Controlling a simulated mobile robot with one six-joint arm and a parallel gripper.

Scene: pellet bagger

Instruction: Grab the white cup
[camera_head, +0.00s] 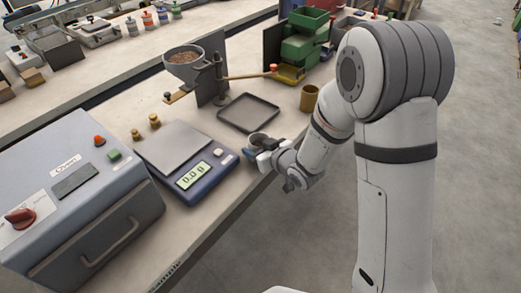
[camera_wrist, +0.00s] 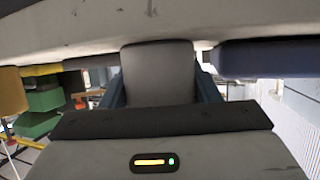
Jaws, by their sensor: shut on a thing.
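A small pale grey-white cup (camera_head: 258,137) stands upright near the table's front edge, just right of the scale. My gripper (camera_head: 254,151) reaches in low from the right and is shut on this cup. In the wrist view the cup's side (camera_wrist: 158,72) shows as a grey shape between the two dark fingers. The wrist view appears upside down, with the table along the top. The gripper hides the cup's lower part in the head view, so I cannot tell whether it touches the table.
A digital scale (camera_head: 190,176) is close left of the cup, with brass weights behind it. A dark tray (camera_head: 248,112) lies behind the cup. A mustard cup (camera_head: 309,98) stands to the right. A pellet hopper (camera_head: 185,62) and green bins (camera_head: 303,45) stand further back.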

